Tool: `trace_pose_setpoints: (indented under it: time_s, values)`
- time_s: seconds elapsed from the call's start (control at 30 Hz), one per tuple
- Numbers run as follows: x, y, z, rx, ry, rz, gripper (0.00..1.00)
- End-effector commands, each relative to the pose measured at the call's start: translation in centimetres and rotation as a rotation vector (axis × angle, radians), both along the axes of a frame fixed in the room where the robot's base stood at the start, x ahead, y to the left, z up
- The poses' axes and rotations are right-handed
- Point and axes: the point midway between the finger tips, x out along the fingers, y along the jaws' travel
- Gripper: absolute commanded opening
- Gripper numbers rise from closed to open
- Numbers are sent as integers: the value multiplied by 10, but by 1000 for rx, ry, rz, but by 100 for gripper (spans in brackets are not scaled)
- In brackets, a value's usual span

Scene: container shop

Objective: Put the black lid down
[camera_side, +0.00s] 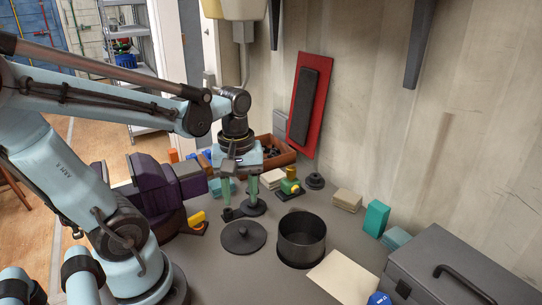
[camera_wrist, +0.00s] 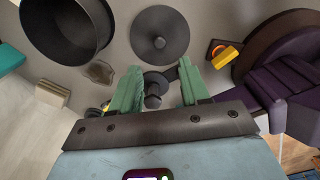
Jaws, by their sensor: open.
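The black lid (camera_side: 243,237) is a round disc with a small knob, lying flat on the grey bench, knob up; it also shows in the wrist view (camera_wrist: 160,33). It is apart from my gripper and just left of the open black pot (camera_side: 301,222) in the side view. The pot also shows in the wrist view (camera_wrist: 65,50). My gripper (camera_side: 240,204) points down behind the lid. Its green fingers are spread, also in the wrist view (camera_wrist: 160,66). A small dark round piece with a knob (camera_wrist: 153,88) shows between the fingers; whether they touch it is unclear.
A yellow-and-dark block (camera_side: 197,220) lies left of the lid. A purple machine (camera_side: 165,188) stands further left. A grey toolbox (camera_side: 440,270) and a cream sheet (camera_side: 343,280) are at right. Small blocks and a wooden bin (camera_side: 280,155) line the back.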

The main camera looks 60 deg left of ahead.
Motion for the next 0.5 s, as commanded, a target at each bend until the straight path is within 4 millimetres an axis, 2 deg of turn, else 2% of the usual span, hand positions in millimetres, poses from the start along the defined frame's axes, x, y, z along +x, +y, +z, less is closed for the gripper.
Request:
trace_pose_setpoints:
  time_s: [0.1, 0.33, 0.43, 0.5]
  values:
    - [0, 0, 12, 0, 0, 0, 46]
    - [0, -1, 24, 2, -6, -14, 46]
    - [5, -7, 23, 19, -59, -122, 46]
    - [13, -15, 22, 49, -133, -273, 46]
